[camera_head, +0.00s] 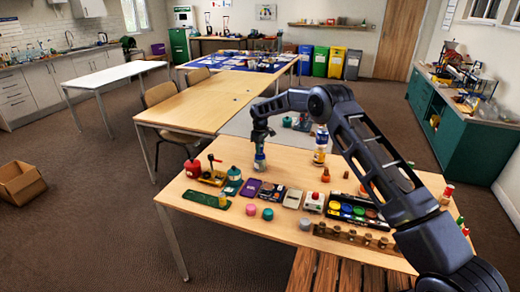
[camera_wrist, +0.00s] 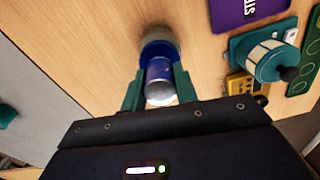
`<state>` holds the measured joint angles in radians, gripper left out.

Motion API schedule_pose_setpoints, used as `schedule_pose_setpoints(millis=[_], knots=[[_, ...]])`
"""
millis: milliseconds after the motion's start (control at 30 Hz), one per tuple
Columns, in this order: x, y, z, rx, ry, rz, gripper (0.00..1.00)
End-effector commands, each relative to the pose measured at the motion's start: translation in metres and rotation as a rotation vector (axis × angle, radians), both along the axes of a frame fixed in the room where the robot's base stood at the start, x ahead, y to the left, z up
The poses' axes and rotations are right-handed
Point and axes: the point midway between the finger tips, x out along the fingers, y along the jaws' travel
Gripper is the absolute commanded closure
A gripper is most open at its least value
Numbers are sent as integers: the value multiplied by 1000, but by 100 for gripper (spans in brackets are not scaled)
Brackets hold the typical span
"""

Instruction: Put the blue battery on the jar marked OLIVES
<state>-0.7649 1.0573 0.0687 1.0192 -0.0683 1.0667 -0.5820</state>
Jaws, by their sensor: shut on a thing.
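My gripper (camera_head: 260,140) points down over the left part of the near table. In the wrist view my gripper (camera_wrist: 160,84) has its green fingers on both sides of the blue battery (camera_wrist: 159,73), a blue cylinder with a silver end, and is shut on it. A wider round dark blue-grey thing (camera_wrist: 159,47) shows just beyond the battery; whether they touch, I cannot tell. In the head view a small jar-like shape (camera_head: 260,163) is below my fingers. No label reading OLIVES is legible, so I cannot tell which jar it is.
A teal pot-like thing (camera_wrist: 268,58) and a purple card (camera_wrist: 240,10) lie beside my gripper. A red container (camera_head: 193,170) stands to the left. A black tray with coloured pots (camera_head: 335,214) is nearer.

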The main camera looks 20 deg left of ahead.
Motion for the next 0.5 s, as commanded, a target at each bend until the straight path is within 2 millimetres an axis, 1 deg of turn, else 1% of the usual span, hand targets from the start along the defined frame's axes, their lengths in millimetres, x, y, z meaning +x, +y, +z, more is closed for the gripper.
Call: schedule_pose_setpoints(millis=[100, 133, 200, 233, 500], knots=[[0, 0, -3, 0, 0, 0, 96], [0, 0, -3, 0, 0, 0, 67], [0, 0, -3, 0, 0, 0, 53], [0, 0, -3, 0, 0, 0, 49], [0, 0, -2, 0, 0, 0, 49]])
